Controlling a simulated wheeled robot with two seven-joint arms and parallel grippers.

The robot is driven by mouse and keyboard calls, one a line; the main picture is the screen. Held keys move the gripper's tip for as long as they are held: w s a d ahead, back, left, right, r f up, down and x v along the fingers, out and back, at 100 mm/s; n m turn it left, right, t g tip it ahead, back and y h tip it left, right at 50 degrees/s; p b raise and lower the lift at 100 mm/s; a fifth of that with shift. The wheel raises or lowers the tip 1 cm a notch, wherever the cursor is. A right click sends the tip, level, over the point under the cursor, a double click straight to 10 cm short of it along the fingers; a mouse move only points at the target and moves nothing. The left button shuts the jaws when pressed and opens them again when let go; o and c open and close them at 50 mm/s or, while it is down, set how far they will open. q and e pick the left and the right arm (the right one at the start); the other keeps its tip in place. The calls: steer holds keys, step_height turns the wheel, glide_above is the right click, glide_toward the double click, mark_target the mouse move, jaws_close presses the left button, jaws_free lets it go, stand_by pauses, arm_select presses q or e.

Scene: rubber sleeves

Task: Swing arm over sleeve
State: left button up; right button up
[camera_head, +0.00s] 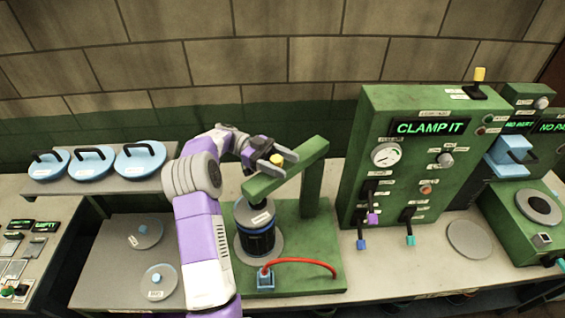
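The green swing arm (303,163) reaches from its green post (314,188) out to the left, and its end is over the dark cylindrical sleeve (257,236) with a grey top. The sleeve stands upright on a round grey plate on the green base. A yellow knob (277,159) sits on top of the arm. My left gripper (280,163) is at the knob, with its fingers on either side of it. Whether the fingers touch the knob is too small to tell. My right gripper is not in view.
A green panel (383,205) reading "CLAMP IT" with a gauge and levers stands to the right. A red hose (303,262) loops at the base's front. Blue handled discs (91,164) sit on a shelf at left. A green machine with a blue block (510,155) is far right.

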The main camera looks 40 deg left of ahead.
mark_target(271, 158)
arm_select(q)
steer(key=shift+a, duration=0.1)
steer(key=shift+s+a+f, duration=0.1)
steer(key=shift+s+a, duration=0.05)
steer(key=shift+a, duration=1.3)
steer(key=shift+s+a, duration=0.15)
steer(key=shift+a, duration=1.25)
steer(key=shift+s+a, duration=0.15)
steer(key=shift+a, duration=0.7)
steer(key=shift+c, duration=0.3)
